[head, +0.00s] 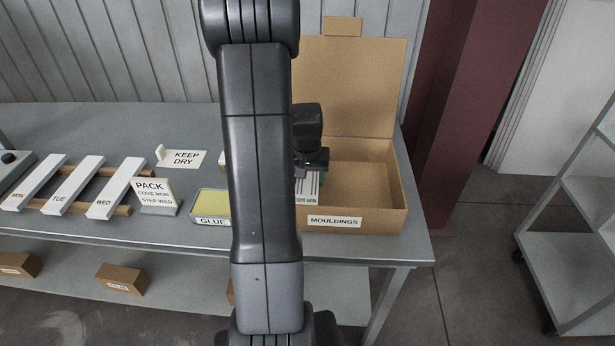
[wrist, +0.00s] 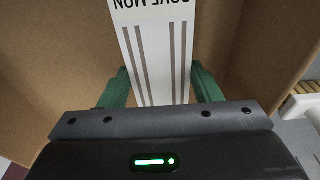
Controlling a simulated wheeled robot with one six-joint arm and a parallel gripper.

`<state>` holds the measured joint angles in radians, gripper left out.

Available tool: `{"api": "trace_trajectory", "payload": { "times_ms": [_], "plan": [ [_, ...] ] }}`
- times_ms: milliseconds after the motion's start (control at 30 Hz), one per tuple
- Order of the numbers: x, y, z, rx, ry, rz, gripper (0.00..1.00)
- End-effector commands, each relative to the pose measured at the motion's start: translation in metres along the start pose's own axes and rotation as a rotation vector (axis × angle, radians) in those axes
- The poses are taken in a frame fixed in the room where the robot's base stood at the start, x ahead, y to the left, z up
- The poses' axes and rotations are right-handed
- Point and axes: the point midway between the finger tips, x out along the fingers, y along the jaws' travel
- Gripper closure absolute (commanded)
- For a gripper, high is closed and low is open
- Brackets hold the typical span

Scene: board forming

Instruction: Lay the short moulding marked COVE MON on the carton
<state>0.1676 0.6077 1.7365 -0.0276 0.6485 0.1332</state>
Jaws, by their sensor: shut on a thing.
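The short white moulding marked COVE MON (head: 307,189) has grey stripes along its length. It also shows in the wrist view (wrist: 158,55), its label at the top of the picture. My gripper (wrist: 162,88) is shut on it, a green finger on each side. The open brown carton (head: 365,216), labelled MOULDINGS, stands at the right end of the bench with its lid up at the back. My gripper and the moulding are at the carton's left part. I cannot tell whether the moulding touches the carton's floor. My arm hides the carton's left side.
White boards marked MON, TUE and WED (head: 108,187) lie on wooden rails at the left. The carton's right part looks empty. A grey rack (head: 565,262) stands at far right.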

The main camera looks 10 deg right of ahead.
Motion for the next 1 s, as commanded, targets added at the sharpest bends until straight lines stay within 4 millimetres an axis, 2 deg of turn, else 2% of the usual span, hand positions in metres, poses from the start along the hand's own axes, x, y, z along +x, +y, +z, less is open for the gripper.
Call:
{"api": "trace_trajectory", "payload": {
  "times_ms": [767,800,900,1000],
  "plan": [
    [0.0077,0.0000,0.0008,0.000,0.001,0.000,0.78],
    [0.0067,0.0000,0.0006,0.000,0.001,0.000,0.36],
    [0.0066,0.0000,0.0007,0.000,0.001,0.000,0.17],
    [0.0067,0.0000,0.0008,0.000,0.001,0.000,0.17]
  ]
}}
